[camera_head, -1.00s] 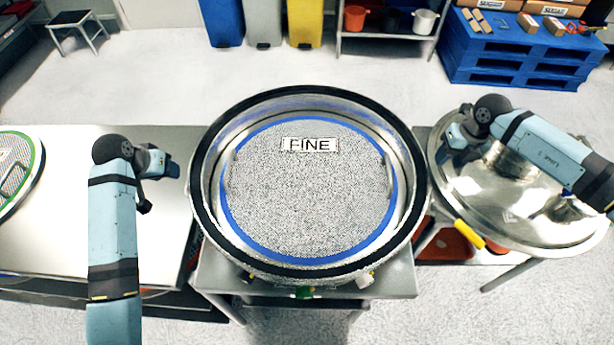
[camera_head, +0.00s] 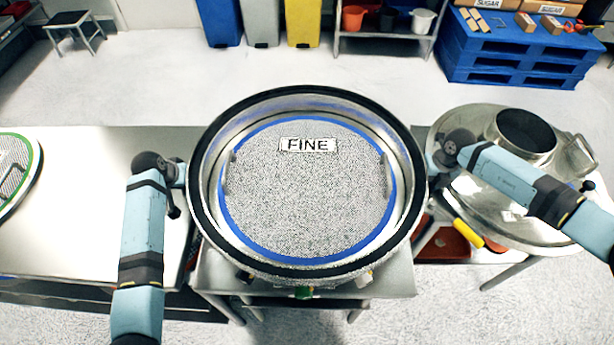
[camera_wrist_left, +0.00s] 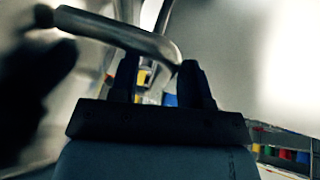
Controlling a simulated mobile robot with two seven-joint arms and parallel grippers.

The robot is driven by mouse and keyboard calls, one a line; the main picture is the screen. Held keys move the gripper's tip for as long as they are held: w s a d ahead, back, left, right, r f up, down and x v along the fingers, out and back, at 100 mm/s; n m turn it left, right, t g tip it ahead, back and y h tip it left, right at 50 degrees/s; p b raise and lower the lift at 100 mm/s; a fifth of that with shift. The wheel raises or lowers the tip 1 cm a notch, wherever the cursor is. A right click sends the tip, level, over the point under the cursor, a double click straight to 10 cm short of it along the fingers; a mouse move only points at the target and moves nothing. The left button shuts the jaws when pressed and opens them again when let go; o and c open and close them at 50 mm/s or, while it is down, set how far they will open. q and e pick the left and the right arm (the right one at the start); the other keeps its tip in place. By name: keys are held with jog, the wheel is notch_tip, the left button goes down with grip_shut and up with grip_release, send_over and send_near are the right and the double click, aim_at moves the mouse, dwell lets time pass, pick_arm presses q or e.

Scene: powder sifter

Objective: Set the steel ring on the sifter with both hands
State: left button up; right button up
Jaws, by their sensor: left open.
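The sifter body beneath is mostly hidden. My left gripper (camera_head: 180,175) is open, close against the ring's left side. In the left wrist view a bent steel bar (camera_wrist_left: 110,30) crosses in front of the open fingers (camera_wrist_left: 158,85); I cannot tell if it touches them. My right gripper (camera_head: 432,165) is close to the ring's right side; its fingers are too hidden to judge.
A steel lid (camera_head: 490,215) with a round spout (camera_head: 526,132) rests on the right stand, under my right arm. A green-edged screen (camera_head: 30,170) lies on the left table (camera_head: 80,230), which is otherwise bare. A blue pallet stack (camera_head: 510,55) stands far behind.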

pick_arm(q)
grip_shut()
pick_arm(e)
grip_shut()
dwell(0.9)
